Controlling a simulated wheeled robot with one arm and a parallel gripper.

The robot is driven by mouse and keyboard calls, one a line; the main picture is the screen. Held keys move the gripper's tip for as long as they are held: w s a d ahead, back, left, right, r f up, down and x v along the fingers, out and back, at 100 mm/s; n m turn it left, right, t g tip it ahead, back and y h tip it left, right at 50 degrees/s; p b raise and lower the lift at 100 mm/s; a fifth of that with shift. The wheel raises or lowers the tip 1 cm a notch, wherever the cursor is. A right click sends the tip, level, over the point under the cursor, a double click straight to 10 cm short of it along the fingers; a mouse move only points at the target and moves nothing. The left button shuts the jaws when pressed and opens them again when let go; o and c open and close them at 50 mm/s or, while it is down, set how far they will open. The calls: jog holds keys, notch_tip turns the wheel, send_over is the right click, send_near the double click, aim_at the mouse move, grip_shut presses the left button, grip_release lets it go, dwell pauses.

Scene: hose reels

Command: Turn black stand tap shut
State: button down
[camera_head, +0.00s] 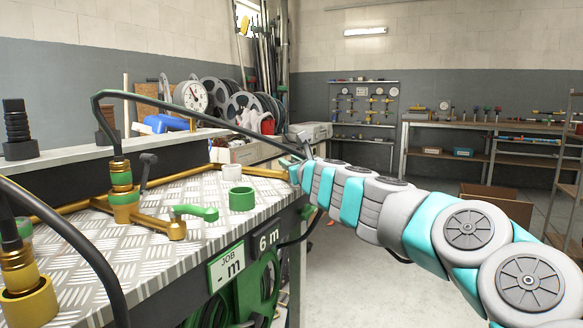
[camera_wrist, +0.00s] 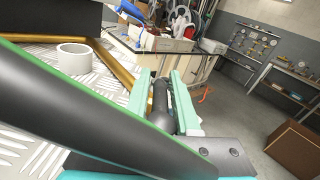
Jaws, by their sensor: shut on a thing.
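A dark tap lever (camera_head: 148,160) stands up behind the brass stand (camera_head: 125,205) on the bench in the head view; its lower part is partly hidden. A green tap lever (camera_head: 195,212) lies on a brass branch to its right. A black hose (camera_head: 165,106) rises from the green-banded coupling (camera_head: 122,178), bends and runs right to my gripper (camera_head: 297,172). In the wrist view my gripper (camera_wrist: 166,92) is shut on a dark, round length that looks like this hose (camera_wrist: 160,108). A thick black hose with a green edge crosses close to that camera. My gripper is well right of the dark lever.
A green ring (camera_head: 242,198) and a white ring (camera_head: 231,171) sit on the tread-plate bench top (camera_head: 150,252). Another hosed brass fitting (camera_head: 28,290) stands front left. The "JOB" and "6 m" labels are on the bench front. Open floor (camera_head: 345,275) lies right of the bench.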

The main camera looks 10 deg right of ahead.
jog(key=m+h, duration=0.1)
jog(key=m+h+b, duration=0.1)
jog(key=h, duration=0.1)
jog(key=shift+a+f+b, duration=0.1)
jog(key=shift+a+b, duration=0.2)
jog(key=shift+m+h+b, duration=0.6)
jog(key=shift+m+h, duration=0.9)
jog(key=shift+h, duration=0.9)
jog(key=shift+r, duration=0.2)
jog(key=c, duration=0.8)
grip_release()
jog(key=shift+c, duration=0.2)
jog(key=shift+s, duration=0.1)
jog(key=v, duration=0.3)
jog(key=b+v, duration=0.1)
jog(key=v, duration=0.2)
jog(key=shift+s+a+f, duration=0.1)
jog(key=shift+s+a, duration=0.1)
jog(key=shift+a, duration=0.1)
jog(key=shift+s, duration=0.5)
jog(key=shift+c, duration=0.2)
